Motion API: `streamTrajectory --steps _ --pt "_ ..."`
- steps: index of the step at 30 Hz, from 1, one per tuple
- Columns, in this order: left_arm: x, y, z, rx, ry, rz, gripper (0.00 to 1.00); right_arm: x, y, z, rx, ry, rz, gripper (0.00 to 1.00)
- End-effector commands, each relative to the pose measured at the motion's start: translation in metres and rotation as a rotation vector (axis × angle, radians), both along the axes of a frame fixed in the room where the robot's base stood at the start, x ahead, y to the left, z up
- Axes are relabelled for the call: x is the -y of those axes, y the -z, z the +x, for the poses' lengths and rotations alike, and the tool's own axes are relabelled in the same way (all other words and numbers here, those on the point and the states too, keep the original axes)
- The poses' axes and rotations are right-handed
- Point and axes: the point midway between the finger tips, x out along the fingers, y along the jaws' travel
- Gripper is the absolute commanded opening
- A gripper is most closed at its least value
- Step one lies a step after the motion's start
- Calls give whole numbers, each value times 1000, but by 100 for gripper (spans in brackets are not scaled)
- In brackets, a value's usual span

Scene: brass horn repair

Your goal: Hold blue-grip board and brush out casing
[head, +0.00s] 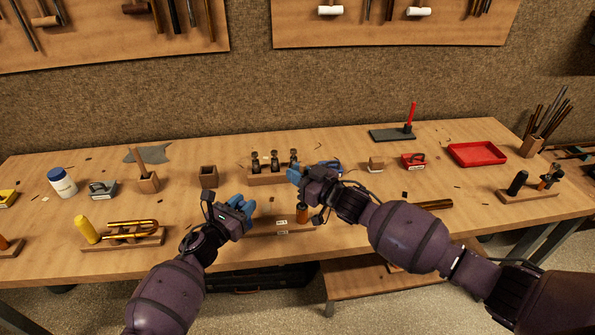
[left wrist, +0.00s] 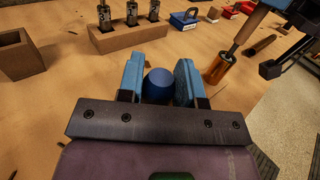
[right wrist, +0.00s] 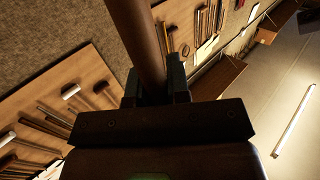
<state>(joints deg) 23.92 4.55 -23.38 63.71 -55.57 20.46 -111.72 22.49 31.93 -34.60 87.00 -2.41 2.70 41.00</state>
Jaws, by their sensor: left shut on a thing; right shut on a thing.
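My left gripper (head: 240,210) is shut on the blue grip (left wrist: 160,86) of the board (head: 265,235), at the board's left end. The orange-brass casing (head: 302,214) stands upright at the board's right part; it also shows in the left wrist view (left wrist: 216,70). My right gripper (head: 298,176) is above the casing, shut on the brown brush handle (right wrist: 137,40). In the left wrist view the brush (left wrist: 249,28) slants down to the casing's mouth. The bristles are hidden, and I cannot tell how deep they sit.
A wooden block (head: 265,178) with several valves stands just behind. A small wooden box (head: 208,176) is behind my left gripper. A horn tube on a stand (head: 130,235) is at the left. A red tray (head: 477,154) lies at the right. The table's front edge runs close by the board.

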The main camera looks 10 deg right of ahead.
Motion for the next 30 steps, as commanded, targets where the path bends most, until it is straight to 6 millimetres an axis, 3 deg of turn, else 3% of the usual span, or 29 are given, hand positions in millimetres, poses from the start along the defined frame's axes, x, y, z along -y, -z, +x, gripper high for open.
streamTrajectory --steps 15,30 --pt "0 0 0 0 0 0 1 0 1 0 0 0 0 0" --pt "0 0 0 -1 0 1 1 0 -15 0 2 -1 1 0"
